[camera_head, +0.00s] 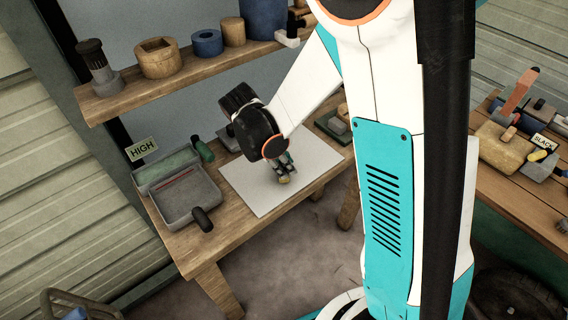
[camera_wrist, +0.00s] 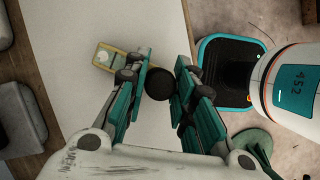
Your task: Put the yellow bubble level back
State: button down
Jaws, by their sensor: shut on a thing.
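The yellow bubble level (camera_wrist: 104,57) shows in the wrist view, a yellow-edged bar with a pale round vial, partly hidden behind my left finger. My gripper (camera_wrist: 162,84) is closed around a dark round knob that seems to belong to the level. In the head view, my gripper (camera_head: 284,166) points down over the white sheet, with a small yellow part of the level (camera_head: 285,180) at its fingertips. I cannot tell whether the level touches the sheet.
A grey open tray (camera_head: 188,200) and a green-lined tray (camera_head: 166,167) with a HIGH label (camera_head: 142,149) are left of the white sheet (camera_head: 255,198). A shelf (camera_head: 180,80) hangs above. A second bench at right holds a wooden block (camera_head: 503,147) and a SLACK label (camera_head: 543,142).

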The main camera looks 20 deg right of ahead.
jog(key=shift+f+b, duration=0.3)
jog(key=shift+f, duration=0.05)
jog(key=c, duration=1.3)
grip_release()
jog(key=v, duration=1.2)
